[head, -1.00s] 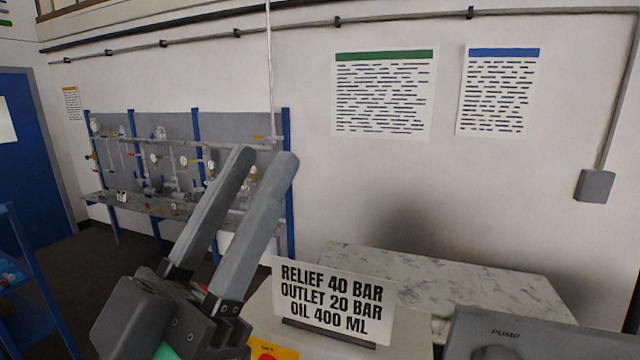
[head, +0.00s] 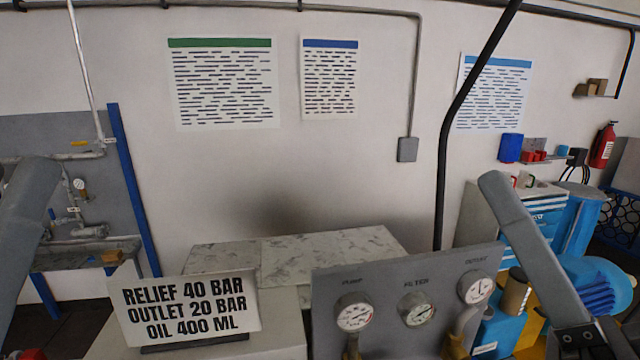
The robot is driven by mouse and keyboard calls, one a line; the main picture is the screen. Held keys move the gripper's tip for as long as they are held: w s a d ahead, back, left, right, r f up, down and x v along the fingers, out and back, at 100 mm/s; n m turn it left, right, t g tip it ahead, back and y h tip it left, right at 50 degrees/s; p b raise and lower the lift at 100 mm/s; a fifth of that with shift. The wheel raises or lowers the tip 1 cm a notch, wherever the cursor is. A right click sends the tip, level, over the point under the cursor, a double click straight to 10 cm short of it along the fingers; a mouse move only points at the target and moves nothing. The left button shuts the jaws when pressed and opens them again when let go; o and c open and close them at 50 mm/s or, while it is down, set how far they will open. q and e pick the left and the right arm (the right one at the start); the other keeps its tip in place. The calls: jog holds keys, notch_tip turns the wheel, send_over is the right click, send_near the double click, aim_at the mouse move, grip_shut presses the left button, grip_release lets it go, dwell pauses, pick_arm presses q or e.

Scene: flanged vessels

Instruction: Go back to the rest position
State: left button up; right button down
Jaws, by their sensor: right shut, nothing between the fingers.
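My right gripper (head: 495,185) shows at the lower right. Its grey fingers point up and to the left, are shut and hold nothing. They stand in front of the blue drawer cabinet and blue machine. My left gripper (head: 38,170) is cut off by the left edge. Only a grey finger of it shows, in front of the grey panel, and I cannot see its jaw gap. The rest of both arms is out of view.
A sign (head: 190,308) and a gauge panel (head: 400,290) stand in front, with a marble-topped surface (head: 310,250) behind. A piping panel (head: 70,135) is at the left. A blue machine (head: 600,285) and drawer cabinet (head: 540,215) are at the right.

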jog(key=s+d+r+n+t+h, duration=0.25)
jog(key=s+d+h, duration=0.2)
jog(key=h, duration=0.35)
notch_tip(320, 180, up, 16)
jog(key=y+p, duration=0.1)
jog(key=p, duration=1.5)
jog(key=shift+w+d+r+p, duration=0.2)
jog(key=shift+w+d+p, duration=0.1)
jog(key=shift+w+p, duration=0.1)
notch_tip(320, 180, down, 23)
jog(key=b, duration=2.3)
jog(key=shift+f, duration=0.2)
